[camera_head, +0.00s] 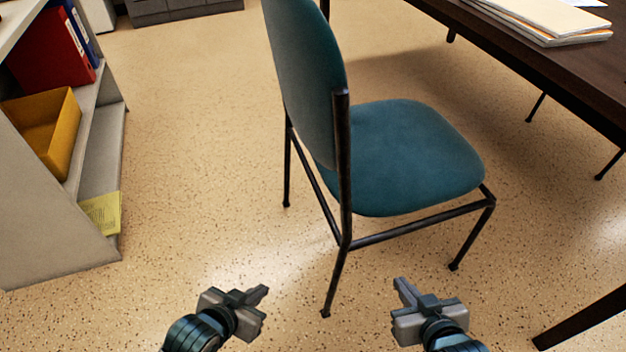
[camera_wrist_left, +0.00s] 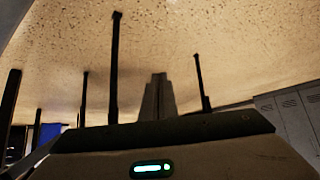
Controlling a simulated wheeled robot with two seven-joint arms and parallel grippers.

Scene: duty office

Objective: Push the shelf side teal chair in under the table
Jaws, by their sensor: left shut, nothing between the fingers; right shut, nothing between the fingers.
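The teal chair (camera_head: 415,155) stands in the middle of the head view, with a padded seat, a tall teal backrest (camera_head: 303,75) and a black metal frame. Its seat faces right, toward the dark wooden table (camera_head: 560,65) at the upper right. A gap of floor shows between the seat and the table edge. My left gripper (camera_head: 262,299) is shut and empty, low in front of the chair and left of its near leg. My right gripper (camera_head: 402,288) is shut and empty, just right of that leg. Neither visibly touches the chair.
A grey shelf (camera_head: 50,225) stands at the left with a red binder (camera_head: 45,62), a yellow box (camera_head: 45,130) and a yellow booklet (camera_head: 102,214). Papers (camera_head: 545,22) lie on the table. Grey lockers (camera_wrist_left: 290,115) show in the left wrist view. Floor between shelf and chair is clear.

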